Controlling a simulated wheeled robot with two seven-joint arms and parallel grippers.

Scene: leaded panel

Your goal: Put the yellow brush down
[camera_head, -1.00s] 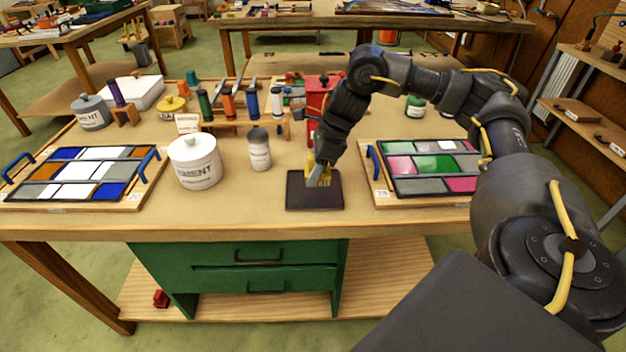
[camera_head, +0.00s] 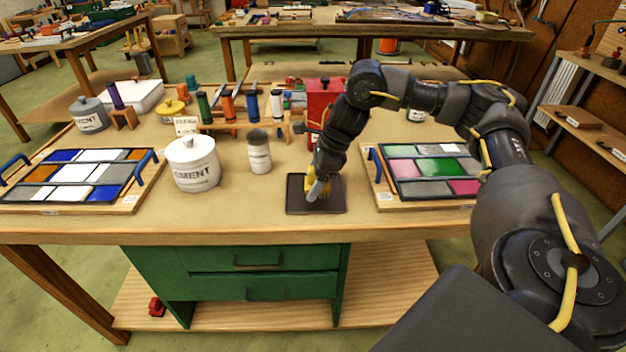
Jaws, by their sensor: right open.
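The yellow brush (camera_head: 325,187) is on the dark square mat (camera_head: 300,208) near the front middle of the workbench. It is small and mostly hidden behind my right gripper. My right gripper (camera_head: 316,192) is low over the mat, pointing down, with its jaws open at the brush. I cannot tell whether a finger still touches the brush. My left gripper is not in view.
A white cement pot (camera_head: 192,165) and a grey-white can (camera_head: 259,152) stand left of the mat. A leaded panel (camera_head: 432,168) lies to the right, another panel (camera_head: 75,178) at the far left. A red box (camera_head: 322,97) and a rack of tools (camera_head: 243,127) stand behind.

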